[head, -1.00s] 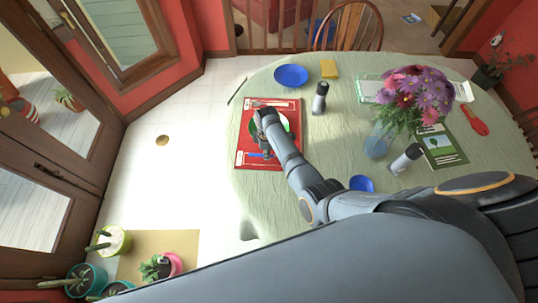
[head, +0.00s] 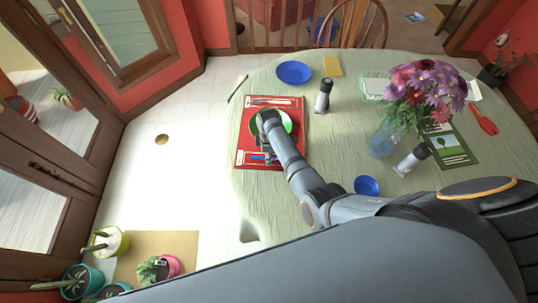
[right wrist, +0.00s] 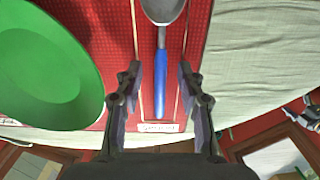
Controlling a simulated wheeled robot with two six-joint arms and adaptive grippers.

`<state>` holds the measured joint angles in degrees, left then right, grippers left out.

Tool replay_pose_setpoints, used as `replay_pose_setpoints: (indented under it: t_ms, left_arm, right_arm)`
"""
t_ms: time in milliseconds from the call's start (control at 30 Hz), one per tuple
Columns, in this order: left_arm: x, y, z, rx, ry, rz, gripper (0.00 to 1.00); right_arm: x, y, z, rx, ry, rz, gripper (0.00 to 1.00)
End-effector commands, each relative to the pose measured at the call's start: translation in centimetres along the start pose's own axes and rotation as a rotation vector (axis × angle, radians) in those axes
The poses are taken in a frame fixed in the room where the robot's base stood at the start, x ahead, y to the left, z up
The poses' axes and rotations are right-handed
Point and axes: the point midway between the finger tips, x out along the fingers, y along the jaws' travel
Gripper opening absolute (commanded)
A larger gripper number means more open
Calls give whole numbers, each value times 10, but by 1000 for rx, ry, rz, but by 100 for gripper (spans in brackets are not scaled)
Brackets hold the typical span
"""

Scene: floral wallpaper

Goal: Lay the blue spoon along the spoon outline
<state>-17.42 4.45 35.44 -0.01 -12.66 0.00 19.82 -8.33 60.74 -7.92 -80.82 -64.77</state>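The blue spoon (right wrist: 161,82), with a blue handle and grey metal bowl, lies on the red place mat (right wrist: 105,22). It is between two pale lines, with a small white label (right wrist: 158,127) just beyond its handle end. My right gripper (right wrist: 158,75) is open, its fingers on either side of the handle and apart from it. In the head view the red mat (head: 243,140) is at the table's left edge, and my right arm hides part of it. A bit of blue spoon (head: 258,157) shows there. My left gripper is in neither view.
A green plate (right wrist: 45,65) is beside the spoon on the mat. A blue plate (head: 294,72), a yellow cloth (head: 333,65), a shaker (head: 323,95), a small blue bowl (head: 367,186), a second shaker (head: 412,158) and a flower vase (head: 384,140) stand on the table.

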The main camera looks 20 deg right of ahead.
Motion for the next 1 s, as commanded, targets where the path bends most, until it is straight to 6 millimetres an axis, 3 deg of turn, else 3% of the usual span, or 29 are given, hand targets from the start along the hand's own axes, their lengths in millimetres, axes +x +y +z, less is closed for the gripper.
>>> replay_pose_setpoints:
  t_ms: [133,267,700,867,1000]
  left_arm:
    - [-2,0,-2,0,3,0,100]
    - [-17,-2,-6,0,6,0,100]
    - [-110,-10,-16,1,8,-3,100]
    - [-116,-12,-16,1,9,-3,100]
    - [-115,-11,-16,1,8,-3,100]
  right_arm:
    - [-4,0,0,0,0,0,38]
    - [-19,0,0,0,0,-1,38]
    - [-105,0,0,0,-1,-1,38]
    - [-123,0,0,0,0,0,38]
    - [-124,0,0,-1,-1,-1,38]
